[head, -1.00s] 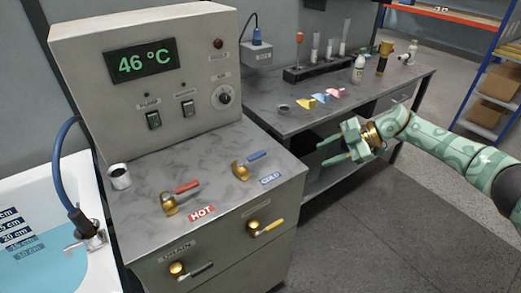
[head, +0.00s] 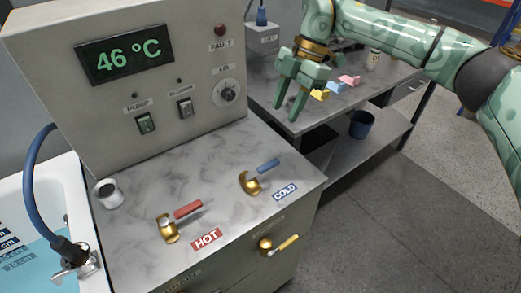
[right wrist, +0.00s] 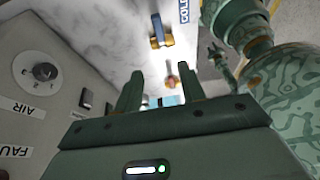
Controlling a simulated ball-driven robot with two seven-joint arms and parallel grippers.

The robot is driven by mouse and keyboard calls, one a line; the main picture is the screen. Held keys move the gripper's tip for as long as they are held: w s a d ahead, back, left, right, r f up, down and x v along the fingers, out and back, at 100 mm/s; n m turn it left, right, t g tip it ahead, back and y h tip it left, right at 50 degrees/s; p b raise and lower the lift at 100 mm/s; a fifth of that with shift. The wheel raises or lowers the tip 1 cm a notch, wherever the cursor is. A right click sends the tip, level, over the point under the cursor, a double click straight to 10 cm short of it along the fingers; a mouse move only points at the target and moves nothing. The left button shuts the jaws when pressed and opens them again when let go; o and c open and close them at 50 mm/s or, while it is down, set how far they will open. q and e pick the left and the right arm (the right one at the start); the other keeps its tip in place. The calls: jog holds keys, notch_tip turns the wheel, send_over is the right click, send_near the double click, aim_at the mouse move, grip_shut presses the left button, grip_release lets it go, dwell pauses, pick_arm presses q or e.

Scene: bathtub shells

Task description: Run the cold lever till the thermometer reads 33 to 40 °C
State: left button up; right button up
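The thermometer display (head: 124,54) reads 46 °C in green digits. The cold lever (head: 252,180), brass with a blue handle, stands on the grey counter beside the COLD label (head: 285,191). It also shows in the right wrist view (right wrist: 158,32). The hot lever (head: 172,228), brass with a red handle, is to its left by the HOT label (head: 207,239). My right gripper (head: 286,108) is open and empty, above and behind the cold lever in the head view, touching nothing visible.
A tub (head: 38,215) with blue water and a hose stands at left. The panel carries switches and an AIR dial (head: 228,93). A white cup (head: 109,193) stands on the counter. A drain lever (head: 278,246) sits on the front. A side bench (head: 315,118) is behind my right gripper.

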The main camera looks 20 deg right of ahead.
jog(key=b, duration=0.1)
send_near(261, 168)
jog(key=b+x, duration=0.1)
jog(key=x, duration=0.7)
jog(key=shift+d+b, duration=0.1)
jog(key=shift+b, duration=0.3)
pick_arm(q)
jog(key=s+f, duration=0.2)
jog(key=shift+f, duration=0.4)
pick_arm(e)
jog(key=shift+r, duration=0.1)
grip_shut()
pick_arm(q)
jog(key=shift+s, duration=0.15)
